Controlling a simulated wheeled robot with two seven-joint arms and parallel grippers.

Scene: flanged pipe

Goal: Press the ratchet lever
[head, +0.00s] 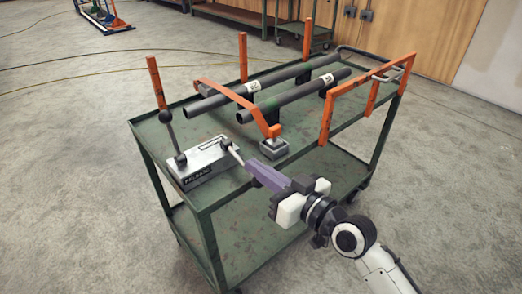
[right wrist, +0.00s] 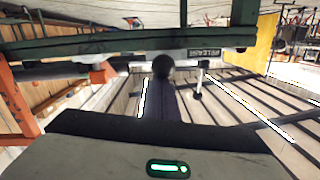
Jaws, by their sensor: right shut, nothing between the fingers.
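A pale grey lever box (head: 205,166) sits on the near left corner of the green cart top. A tall lever (head: 173,138) with a dark ball knob stands upright at its left end. A short lever with a dark knob (head: 226,143) is at its right end. I cannot tell for sure which is the ratchet lever. My right gripper (head: 250,164) is shut and empty, its purple fingers pointing at the short lever. In the right wrist view, a black knob (right wrist: 163,67) lies just beyond the fingertips; contact is unclear. My left gripper is not in view.
Two dark pipes (head: 290,96) lie along the cart top (head: 188,120), with an orange clamp arm (head: 238,98) across them. A small grey block (head: 273,148) stands under its end. An orange frame (head: 350,88) rises at the right, and orange posts stand behind.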

